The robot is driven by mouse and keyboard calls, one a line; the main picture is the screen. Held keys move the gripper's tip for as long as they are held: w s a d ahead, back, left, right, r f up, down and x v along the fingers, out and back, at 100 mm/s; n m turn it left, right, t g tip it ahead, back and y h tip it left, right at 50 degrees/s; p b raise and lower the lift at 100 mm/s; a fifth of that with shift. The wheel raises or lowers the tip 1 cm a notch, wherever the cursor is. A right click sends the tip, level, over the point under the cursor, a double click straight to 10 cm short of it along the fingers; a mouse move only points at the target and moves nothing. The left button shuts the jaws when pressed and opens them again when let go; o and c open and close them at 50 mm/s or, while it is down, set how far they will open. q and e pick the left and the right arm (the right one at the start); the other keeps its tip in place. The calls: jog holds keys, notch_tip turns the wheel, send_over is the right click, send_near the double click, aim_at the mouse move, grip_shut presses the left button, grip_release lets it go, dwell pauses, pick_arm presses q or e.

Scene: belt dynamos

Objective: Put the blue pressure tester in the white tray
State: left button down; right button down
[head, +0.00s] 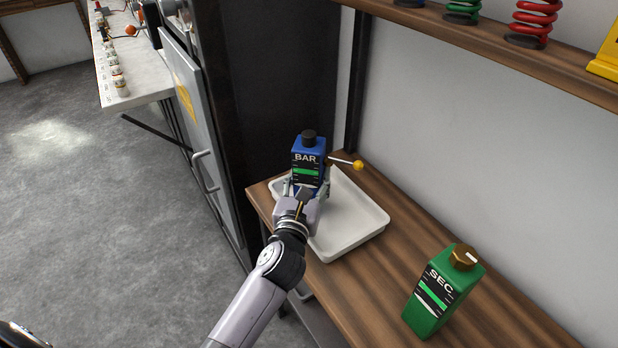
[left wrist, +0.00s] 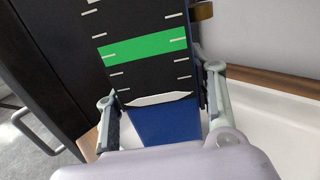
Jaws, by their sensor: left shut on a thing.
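The blue pressure tester (head: 308,155) has a BAR label, a green band, a black knob on top and a side lever with a yellow ball. My left gripper (head: 305,190) is shut on its lower part and holds it roughly upright. In the left wrist view, the tester (left wrist: 150,50) fills the space between the two fingers (left wrist: 162,110). The white tray (head: 358,228) lies on the wooden bench. The tester is over the tray's back left part. The gripper hides its base, so I cannot tell whether it touches the tray. My right gripper is not in view.
A green SEC device (head: 440,292) with a brown knob stands on the bench (head: 400,262), right of the tray. A dark cabinet (head: 275,80) stands close on the left. A shelf (head: 490,45) with coloured springs runs above. The tray's right part is empty.

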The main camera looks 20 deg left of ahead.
pick_arm(q)
jog(key=c, duration=0.7)
grip_release()
jog(key=shift+f, duration=0.1)
jog(key=shift+s, duration=0.2)
jog(key=s, duration=0.4)
jog(key=s+d, duration=0.1)
jog(key=s, duration=0.6)
jog(key=shift+s+d, duration=0.25)
jog(key=shift+s, duration=0.05)
